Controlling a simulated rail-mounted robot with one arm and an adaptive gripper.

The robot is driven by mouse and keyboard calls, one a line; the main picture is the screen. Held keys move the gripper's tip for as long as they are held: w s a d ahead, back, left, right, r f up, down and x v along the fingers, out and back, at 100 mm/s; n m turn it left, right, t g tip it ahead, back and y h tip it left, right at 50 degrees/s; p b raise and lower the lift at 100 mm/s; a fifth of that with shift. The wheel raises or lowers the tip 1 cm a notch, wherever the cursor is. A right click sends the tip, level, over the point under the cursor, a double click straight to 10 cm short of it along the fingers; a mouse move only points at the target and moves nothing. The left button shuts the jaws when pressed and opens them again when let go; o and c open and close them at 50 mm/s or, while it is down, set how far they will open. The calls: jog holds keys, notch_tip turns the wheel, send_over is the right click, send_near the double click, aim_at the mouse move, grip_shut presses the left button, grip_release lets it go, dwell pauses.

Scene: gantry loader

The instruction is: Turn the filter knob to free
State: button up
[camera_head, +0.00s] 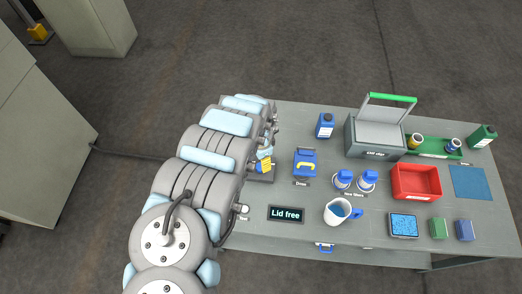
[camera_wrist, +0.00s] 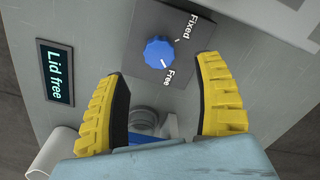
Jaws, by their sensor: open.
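The filter knob (camera_wrist: 159,52) is a round blue knob on a dark grey plate (camera_wrist: 135,22) in the wrist view. The plate is labelled "Fixed" and "Free", and the knob's white mark points toward "Free". My gripper (camera_wrist: 162,70) is open, with its yellow-backed fingers apart and nothing between them. The knob lies just beyond the fingertips, and no contact shows. In the head view my arm hides the knob; a yellow finger of my gripper (camera_head: 265,165) shows at the table's left end. A display reading "Lid free" (camera_wrist: 58,75) also shows in the head view (camera_head: 286,214).
A round metallic fitting (camera_wrist: 146,120) shows between my fingers.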

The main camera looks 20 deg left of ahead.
jog(key=shift+r, duration=2.75)
